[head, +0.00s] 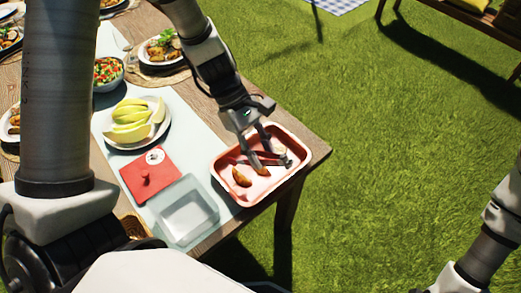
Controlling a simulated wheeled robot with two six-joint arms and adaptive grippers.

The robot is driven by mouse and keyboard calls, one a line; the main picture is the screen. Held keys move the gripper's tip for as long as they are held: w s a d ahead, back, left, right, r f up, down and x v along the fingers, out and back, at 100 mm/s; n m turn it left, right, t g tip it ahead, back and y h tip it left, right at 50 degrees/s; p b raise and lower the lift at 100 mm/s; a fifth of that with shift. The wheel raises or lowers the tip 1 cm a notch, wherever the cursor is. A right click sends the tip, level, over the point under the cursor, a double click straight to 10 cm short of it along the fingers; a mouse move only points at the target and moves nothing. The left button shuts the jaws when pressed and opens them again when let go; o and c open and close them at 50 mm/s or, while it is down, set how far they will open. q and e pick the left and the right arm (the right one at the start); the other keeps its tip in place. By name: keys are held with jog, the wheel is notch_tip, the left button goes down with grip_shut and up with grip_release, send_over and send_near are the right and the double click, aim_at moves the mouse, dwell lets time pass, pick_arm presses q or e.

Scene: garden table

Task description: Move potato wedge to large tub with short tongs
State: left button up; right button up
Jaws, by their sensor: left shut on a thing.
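My left gripper (256,140) reaches down over the red tray (222,168) at the table's corner. It is shut on what look like the short tongs (270,158), dark and low inside the tray; their tips are hard to make out. A potato wedge (242,177) lies in the left part of the tray. Another wedge (262,170) lies just right of it, close below the tongs; I cannot tell whether they touch it. A clear, empty tub (186,211) stands left of and nearer than the tray. Only part of my right arm shows at lower right.
A red lid-like square (140,182) with a small white round item lies behind the tub. A plate of melon slices (135,122), a salad bowl (108,73) and several food plates stand farther back. The table's right edge runs beside the tray, with grass beyond.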

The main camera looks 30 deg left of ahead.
pick_arm(q)
notch_tip(320, 180, down, 10)
jog(key=b, duration=0.8)
jog(key=shift+r, duration=0.2)
jog(key=shift+w, duration=0.1)
grip_shut()
notch_tip(320, 180, up, 12)
jog(key=p, duration=1.1)
jog(key=shift+p, duration=0.3)
